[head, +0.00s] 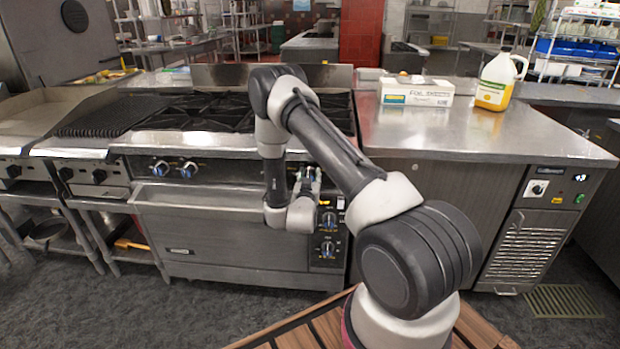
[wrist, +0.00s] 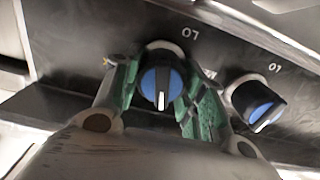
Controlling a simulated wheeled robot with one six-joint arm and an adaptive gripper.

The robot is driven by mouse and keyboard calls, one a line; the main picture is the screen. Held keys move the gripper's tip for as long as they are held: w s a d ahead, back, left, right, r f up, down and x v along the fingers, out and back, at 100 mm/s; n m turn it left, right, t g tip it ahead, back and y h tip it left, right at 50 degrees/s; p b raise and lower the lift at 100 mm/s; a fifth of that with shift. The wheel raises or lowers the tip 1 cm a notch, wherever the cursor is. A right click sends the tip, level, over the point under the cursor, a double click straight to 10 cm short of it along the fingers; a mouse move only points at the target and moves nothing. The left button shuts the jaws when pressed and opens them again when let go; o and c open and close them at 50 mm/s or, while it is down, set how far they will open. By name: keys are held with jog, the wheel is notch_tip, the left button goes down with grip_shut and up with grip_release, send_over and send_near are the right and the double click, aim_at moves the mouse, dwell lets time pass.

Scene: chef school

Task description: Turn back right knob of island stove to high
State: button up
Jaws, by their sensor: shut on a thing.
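The island stove (head: 225,235) stands left of centre in the head view, with black grates on top and knobs along its front panel. My gripper (head: 306,180) is at the right part of that panel. In the wrist view my gripper (wrist: 163,90) has its green-padded fingers on either side of a blue-faced knob (wrist: 160,86), shut on it. The knob's white mark points down in that view. A second blue-faced knob (wrist: 258,102) sits just right of the fingers, its mark slanting down-left. Small printed marks show near both knobs. I cannot tell which burner the held knob serves.
Two knobs (head: 174,169) sit at the panel's left, and two more (head: 328,234) sit low on the right, below my gripper. The steel counter (head: 440,135) to the right holds a white box (head: 417,92) and a yellow jug (head: 496,85). Carpet lies in front.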

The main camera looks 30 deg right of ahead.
jog(key=shift+a+n, duration=0.1)
jog(key=shift+n, duration=2.2)
jog(key=o, duration=1)
jog(key=v, duration=1.2)
jog(key=shift+w, duration=0.1)
